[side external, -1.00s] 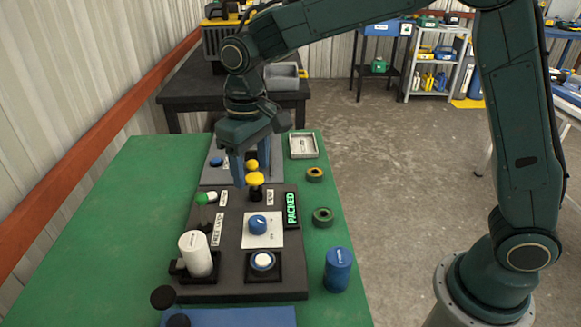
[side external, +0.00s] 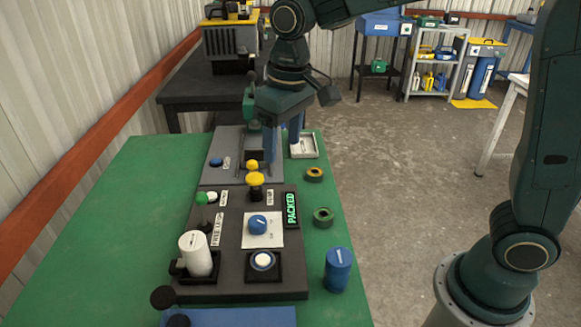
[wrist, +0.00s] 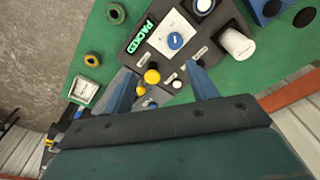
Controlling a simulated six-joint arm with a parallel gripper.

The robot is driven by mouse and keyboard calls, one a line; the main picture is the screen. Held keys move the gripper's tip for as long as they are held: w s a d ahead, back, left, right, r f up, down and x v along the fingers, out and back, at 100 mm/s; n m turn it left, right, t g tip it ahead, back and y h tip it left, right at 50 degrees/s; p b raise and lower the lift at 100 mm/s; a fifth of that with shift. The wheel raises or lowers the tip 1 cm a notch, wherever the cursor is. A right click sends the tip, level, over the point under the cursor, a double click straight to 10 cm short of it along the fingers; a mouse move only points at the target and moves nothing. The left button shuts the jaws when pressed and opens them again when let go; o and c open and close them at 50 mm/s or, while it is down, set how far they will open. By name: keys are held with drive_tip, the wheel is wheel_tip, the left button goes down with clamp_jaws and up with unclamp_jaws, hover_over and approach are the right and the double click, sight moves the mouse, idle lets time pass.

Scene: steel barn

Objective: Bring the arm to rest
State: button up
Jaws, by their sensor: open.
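My gripper (side external: 283,147) is open, with its two blue fingers apart and nothing between them that I can see it hold. In the side view it hangs over the far end of the green table (side external: 110,230), above the grey panel and left of the square tray. In the wrist view my gripper (wrist: 158,82) points at the panels, with a yellow knob (wrist: 152,76) showing between its fingers. The fingers look clear of the panels.
The dark panel (side external: 225,268) carries a blue dial (side external: 257,224), a white cylinder (side external: 195,254), a yellow knob (side external: 255,179) and a lit PACKED sign (side external: 291,209). A blue cylinder (side external: 338,270), two rings and a square tray (side external: 303,147) line the right edge. The table's left side is clear.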

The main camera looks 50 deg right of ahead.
drive_tip(key=s+d+r+t, duration=0.1)
drive_tip(key=s+d, duration=0.4)
drive_tip(key=s, duration=0.5)
drive_tip(key=s+d+r+m+t, duration=0.1)
drive_tip(key=s+d+t, duration=0.2)
drive_tip(key=s, duration=0.8)
drive_tip(key=d, duration=0.2)
drive_tip(key=shift+d+r+m, duration=0.25)
drive_tip(key=shift+d+m, duration=0.05)
drive_tip(key=shift+d, duration=0.1)
